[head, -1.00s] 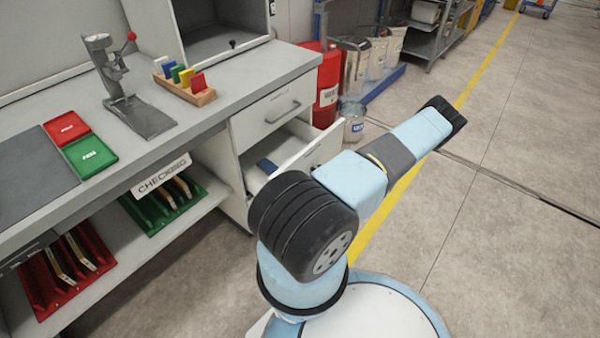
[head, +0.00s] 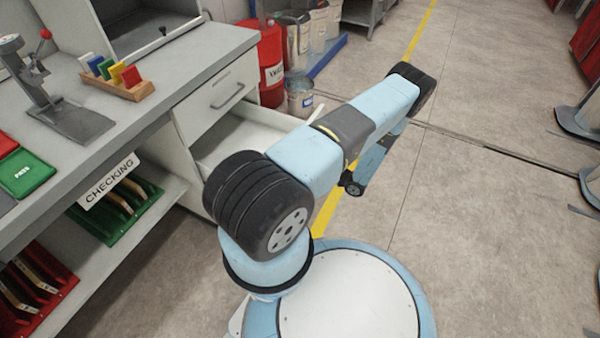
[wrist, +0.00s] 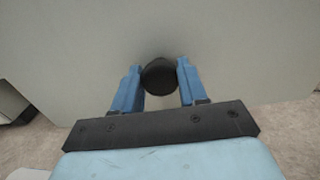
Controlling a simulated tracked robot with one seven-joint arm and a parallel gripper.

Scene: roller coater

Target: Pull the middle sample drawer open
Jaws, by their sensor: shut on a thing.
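The middle sample drawer (head: 236,141) stands open from the cabinet, just below a shut top drawer (head: 214,98) with a bar handle. Its pale inside shows in the head view; my arm hides most of its front. In the wrist view, its plain pale front (wrist: 245,45) fills the upper part. My gripper (wrist: 160,70) has its two blue fingers on either side of a round black knob (wrist: 159,79) and is shut on it. In the head view my gripper is hidden behind my arm.
The grey bench (head: 185,75) holds a colour-block rack (head: 120,85) and a metal stand (head: 70,120). A red drum (head: 270,65) and a paint tin (head: 299,97) stand beyond the drawer. The floor (head: 480,220) to the right is open.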

